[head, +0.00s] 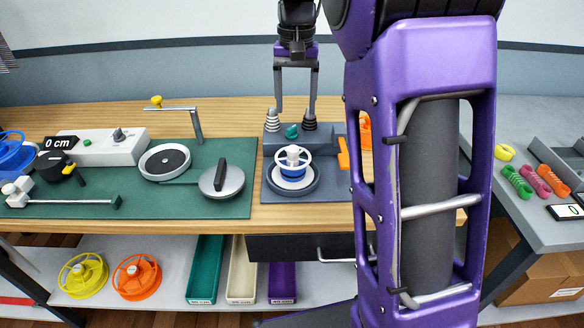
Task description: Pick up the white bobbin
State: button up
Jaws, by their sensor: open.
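A white bobbin (293,156) with a spoked top flange and a blue winding sits upright on a round grey plate (293,188) of a dark grey device. My gripper (294,115) hangs over the back of that device, above and behind the bobbin, with its two fingers apart and nothing between them. The fingertips look close to two small ribbed posts at the back of the device; I cannot tell whether they touch. My arm covers the right side of the device.
A green mat (130,200) with a winding rig, a round platter (165,161) and a silver disc (221,181) lies to the left. A grey side table (535,215) holds coloured coils.

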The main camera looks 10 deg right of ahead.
send_over(293, 148)
jog(key=f, duration=0.3)
jog(key=f+b, duration=0.1)
jog(key=f, duration=0.1)
jog(key=shift+w+d+f, duration=0.25)
jog(key=shift+w+d, duration=0.05)
jog(key=shift+d, duration=0.05)
jog(key=shift+s+a+f+b, duration=0.15)
jog(key=shift+f+b, duration=0.2)
jog(key=shift+f, duration=1)
jog(key=shift+s+a+f+b, duration=0.15)
jog(key=shift+f+b, duration=0.15)
jog(key=shift+f, duration=1.05)
grip_shut()
